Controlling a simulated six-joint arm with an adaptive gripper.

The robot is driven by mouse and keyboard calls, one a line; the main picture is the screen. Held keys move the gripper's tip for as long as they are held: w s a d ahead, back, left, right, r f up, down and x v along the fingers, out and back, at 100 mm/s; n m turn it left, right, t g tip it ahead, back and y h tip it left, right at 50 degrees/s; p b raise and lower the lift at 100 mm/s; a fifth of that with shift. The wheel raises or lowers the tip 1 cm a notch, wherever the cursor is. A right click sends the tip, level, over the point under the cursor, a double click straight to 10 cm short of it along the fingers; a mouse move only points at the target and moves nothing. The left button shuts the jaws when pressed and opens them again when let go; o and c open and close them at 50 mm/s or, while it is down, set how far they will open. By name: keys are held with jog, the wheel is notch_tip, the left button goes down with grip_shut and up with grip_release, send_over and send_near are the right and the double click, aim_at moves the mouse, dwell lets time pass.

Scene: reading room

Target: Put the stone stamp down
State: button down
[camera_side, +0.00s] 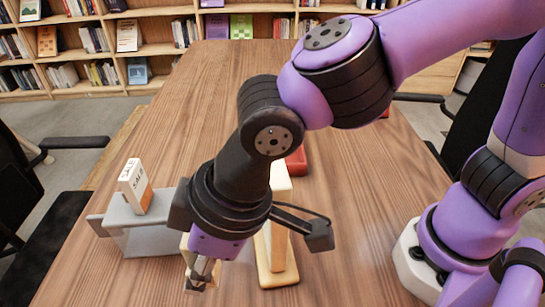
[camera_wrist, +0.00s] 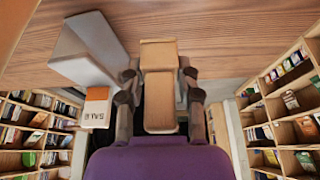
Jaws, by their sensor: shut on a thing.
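The stone stamp (camera_wrist: 158,95) is a tan, squared block between the two fingers of my gripper (camera_wrist: 160,100) in the wrist view. In the side view my gripper (camera_side: 200,278) points down at the lower middle, over the near part of the table. It is shut on the stamp, of which only small tan parts show there. I cannot tell whether the stamp touches the table.
The wooden table (camera_side: 340,230) is clear at right. A grey stand (camera_side: 160,239) left of my gripper bears a white and orange SALE box (camera_side: 135,187). A pale wooden stand (camera_side: 277,250) is close on the right. A red thing (camera_side: 297,161) is partly hidden behind my arm.

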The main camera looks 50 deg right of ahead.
jog(key=w+d+r+m, duration=0.3)
jog(key=w+r, duration=0.1)
jog(key=w, duration=0.3)
jog(key=w+d+r+m+t+h, duration=0.1)
jog(key=w+d+r+m, duration=0.15)
jog(key=d, duration=0.75)
jog(key=w+d+r+m+h, duration=0.15)
jog(key=w+d, duration=0.25)
jog(key=d, duration=0.5)
jog(key=s+d+f+m+g+h, duration=0.1)
jog(key=s+d+f+m+g, duration=0.1)
jog(key=s+d+f+m, duration=0.3)
jog(key=s+d+f+m+g+h, duration=0.1)
jog(key=s+d+f+m+g, duration=0.2)
jog(key=d+m, duration=1.1)
jog(key=s+d+f+m+g+h, duration=0.1)
jog(key=s+d+f+m+g, duration=0.1)
jog(key=s+d+f+m, duration=0.5)
jog(key=shift+s+d+m+g+h, duration=0.1)
jog(key=shift+s+d+m, duration=0.3)
jog(key=shift+d, duration=0.25)
jog(key=shift+s+d+m+g+h, duration=0.15)
jog(key=shift+s+d+m, duration=0.25)
jog(key=shift+d, duration=0.25)
jog(key=shift+s+d+m+g+h, duration=0.1)
jog(key=shift+s+d+m, duration=0.2)
jog(key=shift+d+m, duration=0.3)
jog(key=shift+f, duration=2)
